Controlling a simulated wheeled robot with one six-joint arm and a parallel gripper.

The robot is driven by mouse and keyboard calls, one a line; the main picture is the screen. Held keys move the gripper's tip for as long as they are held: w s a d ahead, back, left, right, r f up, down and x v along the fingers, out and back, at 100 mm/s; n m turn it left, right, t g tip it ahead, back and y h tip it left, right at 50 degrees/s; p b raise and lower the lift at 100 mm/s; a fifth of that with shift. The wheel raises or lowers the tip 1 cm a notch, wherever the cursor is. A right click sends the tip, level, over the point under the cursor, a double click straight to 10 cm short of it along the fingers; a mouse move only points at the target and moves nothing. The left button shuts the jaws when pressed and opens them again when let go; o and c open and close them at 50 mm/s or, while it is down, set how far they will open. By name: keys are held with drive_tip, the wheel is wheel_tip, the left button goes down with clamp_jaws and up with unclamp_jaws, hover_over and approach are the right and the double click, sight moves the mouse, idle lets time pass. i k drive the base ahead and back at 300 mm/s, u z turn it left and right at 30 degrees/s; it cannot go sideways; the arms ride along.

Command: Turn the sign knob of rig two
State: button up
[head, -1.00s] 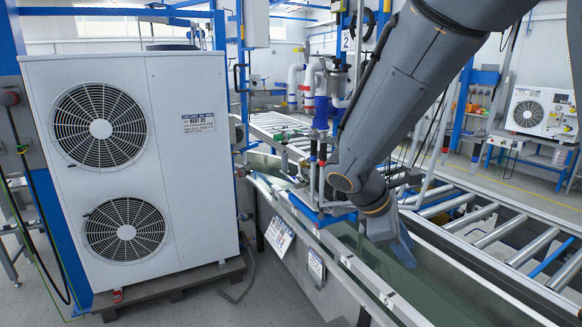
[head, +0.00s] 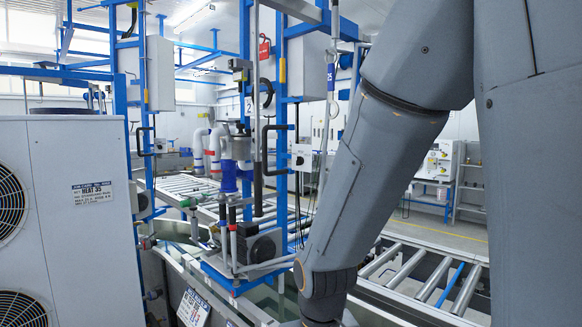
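A small white sign with the number 2 (head: 249,106) is on a blue frame (head: 281,110) in the middle of the head view. A small light box with a dark round knob (head: 300,159) sits on the right side of this frame. I cannot tell whether this is the sign knob. A pump rig with a blue fitting and a dark motor (head: 262,246) stands below the sign. My arm comes down in front, to the right of the rig. Its lower end leaves the picture at the bottom, so my gripper is out of view.
A white heat unit with fans (head: 75,220) stands close at the left. A roller conveyor (head: 410,270) runs behind my arm at the right. A red tag (head: 264,50) hangs on the frame above. A water trough is below the rig.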

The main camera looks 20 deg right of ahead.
sight(299, 161)
drive_tip(key=u, duration=1.3)
drive_tip(key=i, duration=3.05)
drive_tip(key=z, duration=4.1)
drive_tip(key=i, duration=0.25)
drive_tip(key=u, duration=0.15)
